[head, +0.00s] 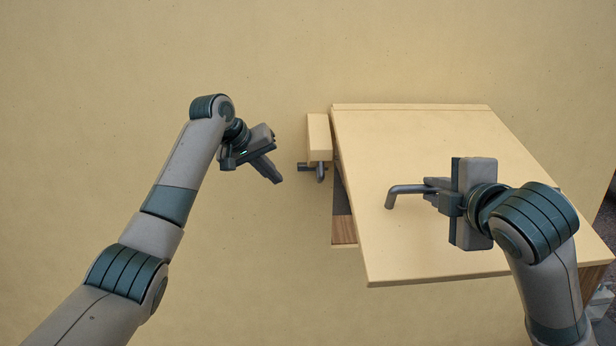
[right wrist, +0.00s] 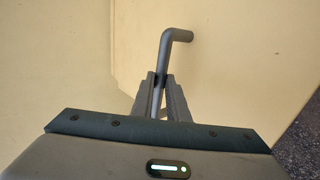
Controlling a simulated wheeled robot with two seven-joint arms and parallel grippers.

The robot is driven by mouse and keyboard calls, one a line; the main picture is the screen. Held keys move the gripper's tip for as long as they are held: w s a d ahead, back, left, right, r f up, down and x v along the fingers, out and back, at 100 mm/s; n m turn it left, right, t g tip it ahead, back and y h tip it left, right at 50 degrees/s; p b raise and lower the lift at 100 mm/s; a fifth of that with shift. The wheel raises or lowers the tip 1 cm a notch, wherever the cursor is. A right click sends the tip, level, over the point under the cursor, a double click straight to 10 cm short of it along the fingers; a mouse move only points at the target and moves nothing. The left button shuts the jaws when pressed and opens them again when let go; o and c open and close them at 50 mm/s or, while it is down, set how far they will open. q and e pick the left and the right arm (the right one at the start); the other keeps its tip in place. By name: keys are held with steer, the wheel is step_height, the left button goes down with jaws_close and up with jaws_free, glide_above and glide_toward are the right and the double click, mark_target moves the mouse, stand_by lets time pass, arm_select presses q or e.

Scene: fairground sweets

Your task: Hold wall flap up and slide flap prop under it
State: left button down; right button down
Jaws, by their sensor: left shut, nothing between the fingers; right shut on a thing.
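The wall flap (head: 430,150) is a wide cream panel on the wall, tilted outward with its near edge raised. A grey bent bar handle (head: 405,189) is on its face. My right gripper (head: 430,188) is shut on this bar, which also shows between its fingers in the right wrist view (right wrist: 172,48). The flap prop (head: 318,138) is a cream block with a grey handle (head: 320,170), beside the flap's left edge. I cannot tell whether any of it lies under the flap. My left gripper (head: 277,180) is shut and empty, left of the prop handle and apart from it.
Under the flap's left edge a dark opening and a brown wooden ledge (head: 343,230) show. The plain cream wall (head: 120,70) is clear around my left arm. Dark speckled ground (right wrist: 300,145) shows at the right of the right wrist view.

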mark_target(319, 154)
arm_select(q)
steer(key=r, duration=0.3)
steer(key=s+r, duration=0.1)
steer(key=shift+s+d+r, duration=0.1)
steer(key=shift+d+r, duration=0.2)
steer(key=shift+r, duration=0.05)
steer(key=w+d+f, duration=0.4)
steer(key=d+f, duration=0.3)
steer(key=d, duration=0.1)
steer(key=shift+w+d, duration=0.3)
steer(key=shift+w, duration=0.1)
steer(key=shift+d, duration=0.1)
stand_by(0.4)
